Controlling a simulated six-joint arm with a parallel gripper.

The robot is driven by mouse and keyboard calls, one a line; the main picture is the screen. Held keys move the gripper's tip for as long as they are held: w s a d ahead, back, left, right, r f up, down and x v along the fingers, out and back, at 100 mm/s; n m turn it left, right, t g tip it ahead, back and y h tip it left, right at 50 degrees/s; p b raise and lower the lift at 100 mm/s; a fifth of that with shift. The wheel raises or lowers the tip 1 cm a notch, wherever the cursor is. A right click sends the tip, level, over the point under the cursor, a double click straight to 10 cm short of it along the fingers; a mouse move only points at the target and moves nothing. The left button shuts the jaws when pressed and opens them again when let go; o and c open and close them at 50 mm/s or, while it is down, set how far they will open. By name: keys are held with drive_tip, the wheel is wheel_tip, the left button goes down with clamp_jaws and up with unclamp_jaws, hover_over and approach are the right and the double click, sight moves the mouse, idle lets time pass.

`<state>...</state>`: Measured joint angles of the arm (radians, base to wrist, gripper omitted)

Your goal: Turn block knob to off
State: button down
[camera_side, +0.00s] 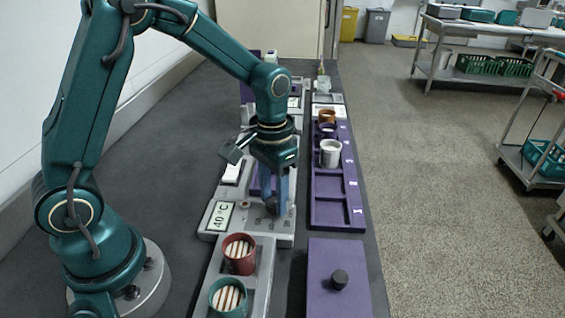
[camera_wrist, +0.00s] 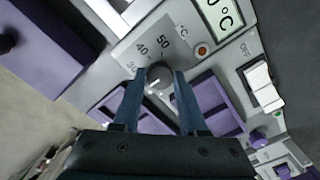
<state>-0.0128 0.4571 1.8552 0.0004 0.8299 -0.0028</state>
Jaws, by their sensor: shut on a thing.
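A red cup (camera_side: 239,262) and a green cup (camera_side: 228,301) stand in front. A purple tray (camera_side: 325,217) with cups and a purple lid (camera_side: 325,262) lie at right.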

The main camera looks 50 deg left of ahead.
sight(274, 202)
drive_tip(key=shift+c, duration=2.2)
unclamp_jaws()
drive_tip(key=shift+r, duration=0.1)
drive_tip(key=shift+r, duration=2.5)
